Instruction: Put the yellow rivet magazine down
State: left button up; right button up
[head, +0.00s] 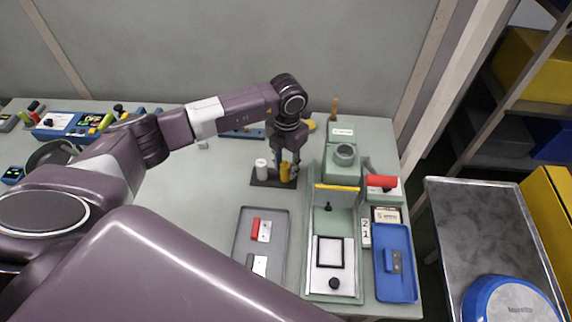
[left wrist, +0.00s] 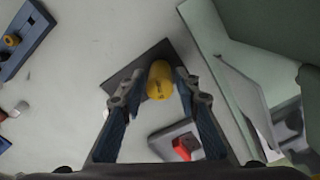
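The yellow rivet magazine (head: 285,172) stands upright on a small dark pad (head: 265,183), beside a white cylinder (head: 261,169). My left gripper (head: 289,167) reaches down over the magazine from above. In the left wrist view the yellow magazine (left wrist: 160,80) lies between the two fingertips (left wrist: 159,84). Narrow gaps show on both sides of it, so the fingers look open around it. The dark pad (left wrist: 122,80) shows under it. The lower part of the magazine is partly hidden by the fingers in the head view. My right gripper is not in view.
A grey tray (head: 245,240) with red and white parts lies in front. A green fixture (head: 312,255) with a yellow bar and a blue tray (head: 397,285) stand to the right. Bare table is free to the left of the pad.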

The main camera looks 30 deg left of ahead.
aim_at(287, 164)
pick_arm(q)
jog(key=shift+o, duration=0.8)
jog(key=shift+r, duration=0.25)
jog(key=shift+w+r, duration=0.1)
jog(key=shift+r, duration=0.3)
notch_tip(287, 164, up, 11)
jog(key=b, duration=0.3)
jog(key=shift+b, duration=0.3)
